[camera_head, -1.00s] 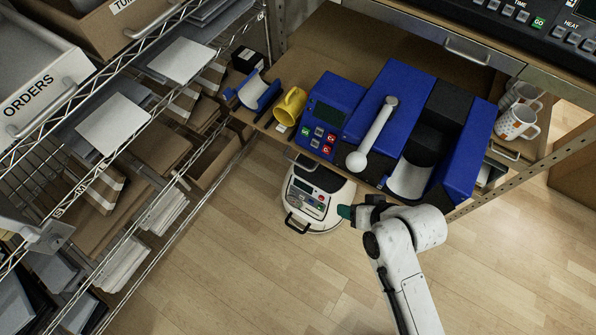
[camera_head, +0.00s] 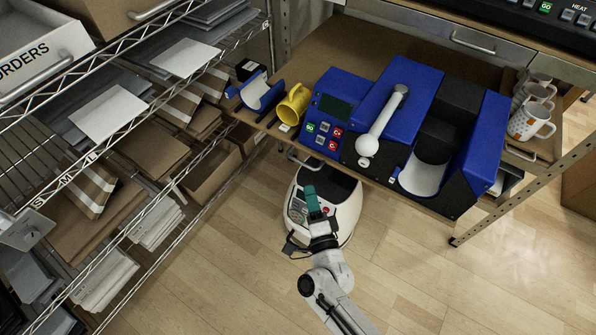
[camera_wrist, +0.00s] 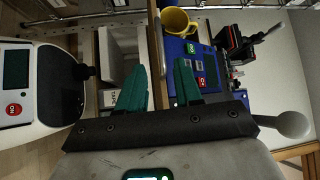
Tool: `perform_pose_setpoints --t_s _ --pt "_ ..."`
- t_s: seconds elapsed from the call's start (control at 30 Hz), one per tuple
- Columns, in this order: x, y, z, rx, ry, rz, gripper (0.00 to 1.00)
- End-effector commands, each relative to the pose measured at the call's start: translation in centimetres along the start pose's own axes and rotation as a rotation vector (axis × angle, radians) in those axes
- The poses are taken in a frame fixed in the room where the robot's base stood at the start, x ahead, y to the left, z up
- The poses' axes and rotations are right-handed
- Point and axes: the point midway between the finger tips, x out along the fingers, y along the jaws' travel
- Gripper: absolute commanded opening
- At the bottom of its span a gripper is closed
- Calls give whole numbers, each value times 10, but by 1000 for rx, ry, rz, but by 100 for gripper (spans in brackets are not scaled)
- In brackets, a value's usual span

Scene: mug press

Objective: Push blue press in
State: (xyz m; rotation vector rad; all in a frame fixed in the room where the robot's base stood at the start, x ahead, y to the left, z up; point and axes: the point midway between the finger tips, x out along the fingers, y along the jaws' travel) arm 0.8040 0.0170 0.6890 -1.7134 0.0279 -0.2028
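The blue press (camera_head: 398,82) stands on the brown bench, with a long pale lever (camera_head: 383,120) ending in a white ball. It has a pale curved plate (camera_head: 424,178) beside a black block. Its control box (camera_head: 334,112) has a screen and GO buttons; the box also shows in the wrist view (camera_wrist: 186,52). My gripper (camera_head: 311,196), with teal fingers, is in front of and below the bench edge, apart from the press. In the wrist view my gripper (camera_wrist: 161,68) has its fingers spread with nothing held. The lever's ball (camera_wrist: 293,125) shows right there.
A yellow mug (camera_head: 293,104) and a blue curved cradle (camera_head: 262,94) sit left of the control box. White mugs (camera_head: 530,122) stand at right. A white rounded machine (camera_head: 342,213) is below the bench, close to my gripper. Wire shelves are at left; the floor at front right is clear.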

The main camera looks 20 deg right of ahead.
Motion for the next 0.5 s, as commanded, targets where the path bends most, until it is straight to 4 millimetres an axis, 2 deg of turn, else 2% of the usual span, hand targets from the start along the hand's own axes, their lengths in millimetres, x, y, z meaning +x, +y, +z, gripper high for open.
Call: perform_pose_setpoints --t_s 0.17,0.5 --pt "10 0 -2 9 17 -8 34" --pt "69 -1 -3 7 15 -9 34"
